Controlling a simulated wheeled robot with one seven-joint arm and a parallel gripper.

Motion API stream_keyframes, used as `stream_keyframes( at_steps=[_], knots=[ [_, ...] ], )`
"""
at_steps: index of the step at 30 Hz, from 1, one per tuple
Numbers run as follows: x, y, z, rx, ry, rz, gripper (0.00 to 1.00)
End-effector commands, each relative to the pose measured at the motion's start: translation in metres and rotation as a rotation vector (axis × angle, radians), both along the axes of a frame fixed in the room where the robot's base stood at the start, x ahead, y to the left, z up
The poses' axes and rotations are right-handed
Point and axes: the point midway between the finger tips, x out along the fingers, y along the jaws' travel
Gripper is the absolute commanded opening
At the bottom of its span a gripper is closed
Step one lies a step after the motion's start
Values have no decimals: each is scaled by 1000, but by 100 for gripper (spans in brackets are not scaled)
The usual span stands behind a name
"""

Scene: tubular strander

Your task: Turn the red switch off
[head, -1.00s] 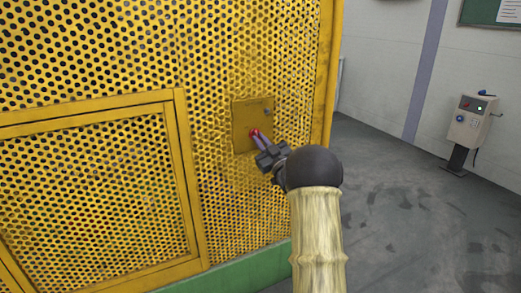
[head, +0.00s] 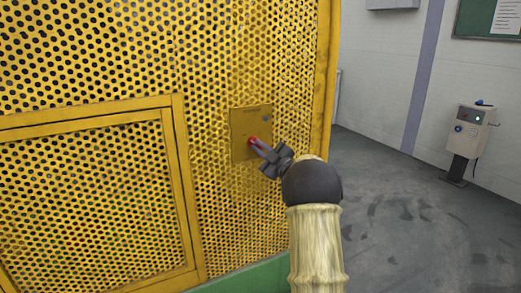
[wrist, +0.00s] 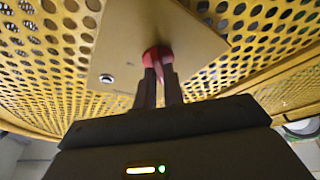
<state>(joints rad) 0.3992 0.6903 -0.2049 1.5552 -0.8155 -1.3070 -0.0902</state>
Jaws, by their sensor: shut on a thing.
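The red switch (head: 253,141) is on a small yellow plate (head: 242,122) fixed to the perforated yellow guard. In the wrist view the red switch (wrist: 153,53) sits at the fingertips, on the plate (wrist: 125,45). My gripper (head: 259,146) reaches it from the lower right, and its fingers are shut on the switch. In the wrist view the two fingers of my gripper (wrist: 158,72) are close together with red between their tips. The fingers hide part of the switch, and I cannot read its setting.
The perforated yellow guard (head: 90,60) fills the left, with a framed panel (head: 95,195) low on it. A grey control box on a post (head: 468,132) stands at the right. The grey floor (head: 410,225) between is clear.

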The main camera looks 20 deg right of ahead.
Motion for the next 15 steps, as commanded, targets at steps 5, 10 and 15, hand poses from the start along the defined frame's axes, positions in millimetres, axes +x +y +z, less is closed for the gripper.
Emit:
stream_keyframes(
  at_steps=[5,10,15],
  knots=[
    [0,0,-2,-2,4,1,0],
    [0,0,-2,-1,3,0,32],
    [0,0,-1,0,1,0,32]
  ],
)
